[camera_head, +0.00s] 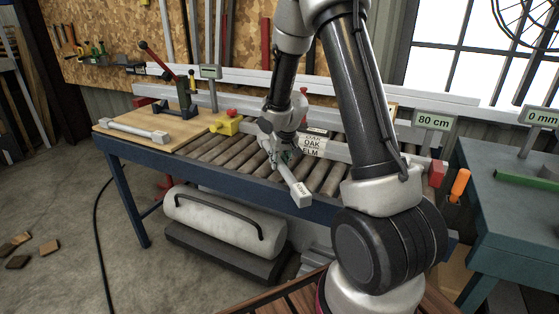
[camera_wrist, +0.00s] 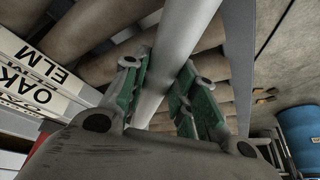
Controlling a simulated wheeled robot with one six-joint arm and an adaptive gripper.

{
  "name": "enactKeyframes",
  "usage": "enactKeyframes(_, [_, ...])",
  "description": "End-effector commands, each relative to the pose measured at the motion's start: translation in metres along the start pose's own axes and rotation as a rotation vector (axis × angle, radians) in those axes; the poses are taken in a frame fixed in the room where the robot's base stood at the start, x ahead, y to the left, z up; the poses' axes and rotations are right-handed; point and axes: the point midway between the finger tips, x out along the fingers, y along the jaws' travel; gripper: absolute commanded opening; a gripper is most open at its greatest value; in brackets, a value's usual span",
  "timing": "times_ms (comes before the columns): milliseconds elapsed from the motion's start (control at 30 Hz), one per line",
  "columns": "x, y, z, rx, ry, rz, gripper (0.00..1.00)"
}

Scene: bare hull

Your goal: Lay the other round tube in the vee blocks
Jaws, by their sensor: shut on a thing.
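My gripper (camera_head: 281,158) is shut on a pale grey round tube (camera_head: 291,180), above the front part of the roller table. The tube slants down to the right, and its near end carries a small label. In the wrist view the tube (camera_wrist: 182,48) runs between the green-padded fingers (camera_wrist: 160,88). On the wooden board at the left lies a grey bar (camera_head: 133,129) with pale, wider end pieces. Behind it stands a dark blue piece (camera_head: 176,112) with raised ends. I cannot tell for sure which of these are the vee blocks.
Rollers (camera_head: 220,150) fill the middle of the blue-framed bench. A yellow block (camera_head: 226,125) sits between board and rollers. The board's front right is bare.

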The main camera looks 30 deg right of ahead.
Motion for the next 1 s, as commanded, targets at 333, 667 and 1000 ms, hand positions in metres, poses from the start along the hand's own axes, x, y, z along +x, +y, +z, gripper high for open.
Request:
enactKeyframes(333, [0.0,0.0,0.0,0.001,0.001,0.0,0.5])
enactKeyframes(667, [-0.004,0.001,-0.002,0.001,0.004,0.002,0.5])
enactKeyframes(1000, [-0.058,0.0,-0.002,0.001,0.008,0.0,0.5])
